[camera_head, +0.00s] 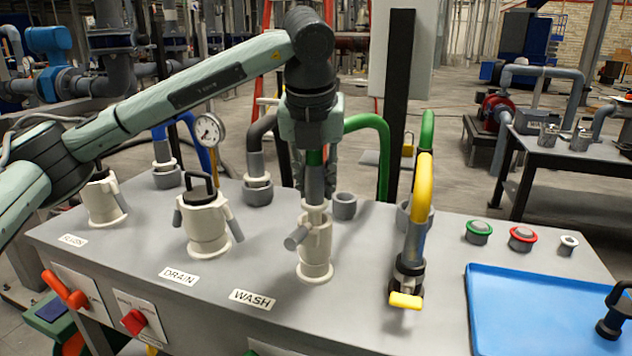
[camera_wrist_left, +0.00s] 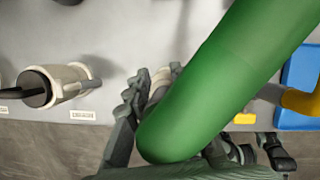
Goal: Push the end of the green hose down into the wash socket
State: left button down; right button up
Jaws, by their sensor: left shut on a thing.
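The green hose (camera_head: 372,124) arcs from behind the bench to my left gripper (camera_head: 316,172). My left gripper points down and is shut on the hose near its end. How deep the end sits in the socket cannot be told. The socket's side lever (camera_head: 297,238) sticks out to the left. In the left wrist view the green hose (camera_wrist_left: 225,85) hides most of the fingers and the socket. My right gripper is not in view.
Left of it stands the drain socket (camera_head: 207,228) with a black-handled plug. Close on the right is a yellow hose (camera_head: 421,190) with a yellow lever. A blue tray (camera_head: 530,330) and buttons lie further right. A grey holder (camera_head: 345,206) stands just behind.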

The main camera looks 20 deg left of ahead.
pick_arm(q)
jog(key=shift+f+b, duration=0.75)
jog(key=shift+f, duration=0.15)
jog(key=shift+r, duration=0.1)
jog(key=c, duration=1.2)
grip_release()
